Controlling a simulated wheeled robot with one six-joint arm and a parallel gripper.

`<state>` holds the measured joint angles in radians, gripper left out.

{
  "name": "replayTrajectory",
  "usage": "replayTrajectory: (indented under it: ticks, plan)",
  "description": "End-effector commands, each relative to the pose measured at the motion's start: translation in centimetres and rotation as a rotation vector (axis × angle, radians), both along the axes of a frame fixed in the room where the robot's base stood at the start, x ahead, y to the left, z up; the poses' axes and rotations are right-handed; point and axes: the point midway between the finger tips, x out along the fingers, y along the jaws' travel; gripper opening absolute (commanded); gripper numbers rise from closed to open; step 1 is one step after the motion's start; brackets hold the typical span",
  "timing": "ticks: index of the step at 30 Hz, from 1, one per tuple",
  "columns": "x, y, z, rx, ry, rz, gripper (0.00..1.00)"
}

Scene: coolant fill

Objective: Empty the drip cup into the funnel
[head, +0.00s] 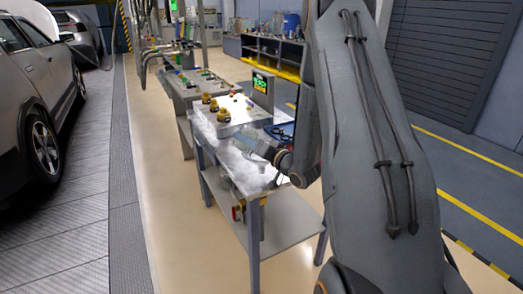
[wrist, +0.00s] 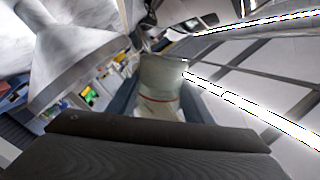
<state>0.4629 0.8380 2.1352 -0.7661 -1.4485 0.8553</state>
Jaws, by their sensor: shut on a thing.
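My gripper (wrist: 158,98) is shut on the drip cup (wrist: 161,76), a pale, cloudy cup with a thin red line around it. The cup sits between the two dark fingers in the wrist view. A large grey-white cone (wrist: 88,42), which looks like the funnel, fills the upper left of the wrist view, beside and apart from the cup.
A second bench (head: 190,85) stands behind. A grey car (head: 35,90) is at the left. The floor between car and table is clear.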

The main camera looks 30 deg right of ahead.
Motion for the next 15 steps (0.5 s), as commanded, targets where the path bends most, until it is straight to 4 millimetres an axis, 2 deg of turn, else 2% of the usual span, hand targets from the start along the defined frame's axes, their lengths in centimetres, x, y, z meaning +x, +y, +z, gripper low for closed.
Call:
replayTrajectory:
  ticks: [15]
  plan:
    - [0.03, -0.11, -0.28, 0.066, 0.019, 0.001, 0.2]
